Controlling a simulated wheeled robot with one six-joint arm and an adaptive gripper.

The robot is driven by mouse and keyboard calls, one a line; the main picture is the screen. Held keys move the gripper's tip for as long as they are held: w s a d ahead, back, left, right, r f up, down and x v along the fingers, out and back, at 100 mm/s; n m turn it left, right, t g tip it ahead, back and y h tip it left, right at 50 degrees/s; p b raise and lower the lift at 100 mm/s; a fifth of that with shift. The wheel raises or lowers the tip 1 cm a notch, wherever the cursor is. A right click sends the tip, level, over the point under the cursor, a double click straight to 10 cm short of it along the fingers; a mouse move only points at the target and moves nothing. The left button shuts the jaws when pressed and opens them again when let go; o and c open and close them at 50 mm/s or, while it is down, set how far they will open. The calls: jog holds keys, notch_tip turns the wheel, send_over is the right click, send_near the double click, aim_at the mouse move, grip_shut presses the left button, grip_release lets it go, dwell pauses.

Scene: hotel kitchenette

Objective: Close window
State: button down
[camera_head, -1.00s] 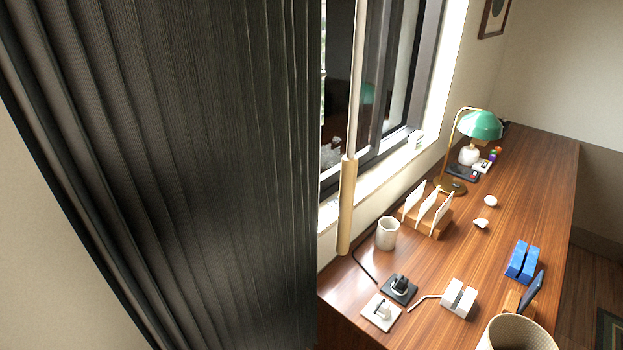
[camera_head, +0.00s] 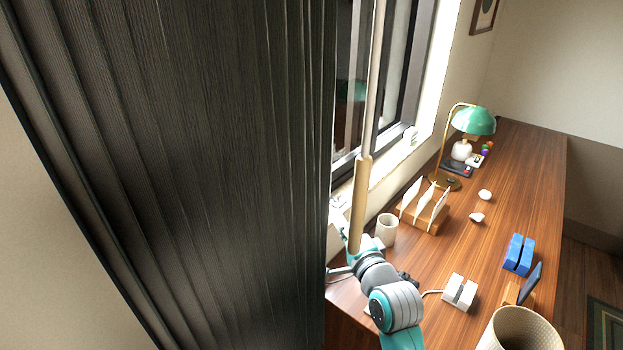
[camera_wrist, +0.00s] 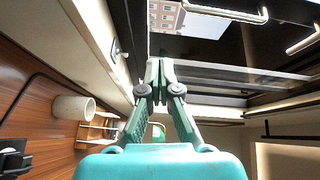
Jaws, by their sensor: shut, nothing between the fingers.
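The window (camera_head: 392,75) has a dark frame and stands above the sill, right of the dark curtain that hides its left part. In the wrist view, dark window framing and glass (camera_wrist: 225,40) fill the upper right, with a pale building visible through part of it. A pale bar-like handle (camera_wrist: 225,11) shows at the top. My gripper (camera_wrist: 160,68) is shut and empty, its fingertips in front of the lower window frame and sill; contact cannot be told. In the head view my gripper (camera_head: 340,215) is partly hidden behind the wooden rod and curtain.
The dark curtain (camera_head: 190,150) fills the left side. A wooden rod (camera_head: 359,200) hangs before the window.

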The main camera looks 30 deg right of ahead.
jog(key=w+d+r+m, duration=0.2)
jog(key=w+d+r, duration=0.15)
jog(key=r, duration=0.25)
jog(key=w, duration=1)
jog(key=shift+s+a+f, duration=0.1)
jog(key=shift+s+a, duration=0.15)
jog(key=shift+a, duration=0.55)
jog(key=shift+s+a+f, duration=0.1)
jog(key=shift+s+a, duration=0.1)
jog(key=shift+a, duration=0.6)
jog(key=s+a, duration=0.3)
jog(key=a, duration=0.6)
jog(key=shift+s+a, duration=0.25)
jog(key=shift+a, duration=0.1)
